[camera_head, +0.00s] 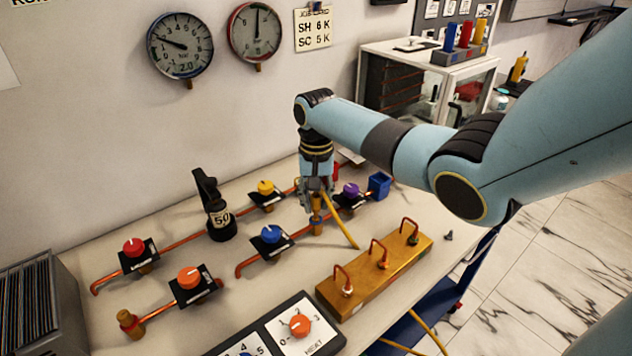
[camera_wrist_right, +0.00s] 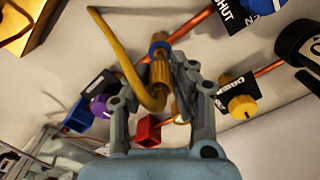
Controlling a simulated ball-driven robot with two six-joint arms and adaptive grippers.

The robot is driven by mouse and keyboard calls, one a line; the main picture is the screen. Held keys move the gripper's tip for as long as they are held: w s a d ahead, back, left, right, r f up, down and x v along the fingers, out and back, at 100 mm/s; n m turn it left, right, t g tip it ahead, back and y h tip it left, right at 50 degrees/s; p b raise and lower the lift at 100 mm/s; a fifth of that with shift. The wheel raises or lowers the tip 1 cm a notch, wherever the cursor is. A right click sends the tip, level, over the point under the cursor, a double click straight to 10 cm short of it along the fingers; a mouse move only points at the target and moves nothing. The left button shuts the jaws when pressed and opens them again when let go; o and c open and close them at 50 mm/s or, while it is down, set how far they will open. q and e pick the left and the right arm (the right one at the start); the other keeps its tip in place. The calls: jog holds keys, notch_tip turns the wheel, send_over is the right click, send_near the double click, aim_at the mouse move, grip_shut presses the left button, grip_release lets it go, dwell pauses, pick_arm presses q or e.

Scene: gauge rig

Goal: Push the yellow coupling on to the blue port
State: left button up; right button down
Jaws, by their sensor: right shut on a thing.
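The yellow coupling (camera_head: 316,204) is a brass-coloured knurled piece on a yellow hose (camera_head: 340,222). My right gripper (camera_head: 317,190) points down and is shut on it. In the right wrist view the coupling (camera_wrist_right: 160,72) sits between the two fingers of the gripper (camera_wrist_right: 162,70). The blue port (camera_head: 317,226) is a blue ring on a copper pipe, just below the coupling. In the wrist view the blue ring (camera_wrist_right: 159,47) is in line with the coupling's end and looks close to it or touching. I cannot tell how far on it is. My left gripper is not in view.
A purple knob valve (camera_head: 350,190) and a blue box (camera_head: 379,185) stand right of my gripper. A blue knob valve (camera_head: 271,234) and a yellow knob valve (camera_head: 265,188) are left. A brass block with copper loops (camera_head: 375,278) lies in front.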

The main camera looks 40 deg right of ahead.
jog(key=shift+f, duration=0.1)
dwell(0.3)
jog(key=shift+f+b, duration=0.8)
jog(key=shift+f, duration=0.25)
jog(key=shift+f, duration=0.2)
dwell(0.4)
jog(key=c, duration=0.7)
grip_release()
jog(key=shift+c, duration=0.2)
jog(key=shift+r, duration=0.1)
notch_tip(320, 180, up, 12)
jog(key=shift+f, duration=0.1)
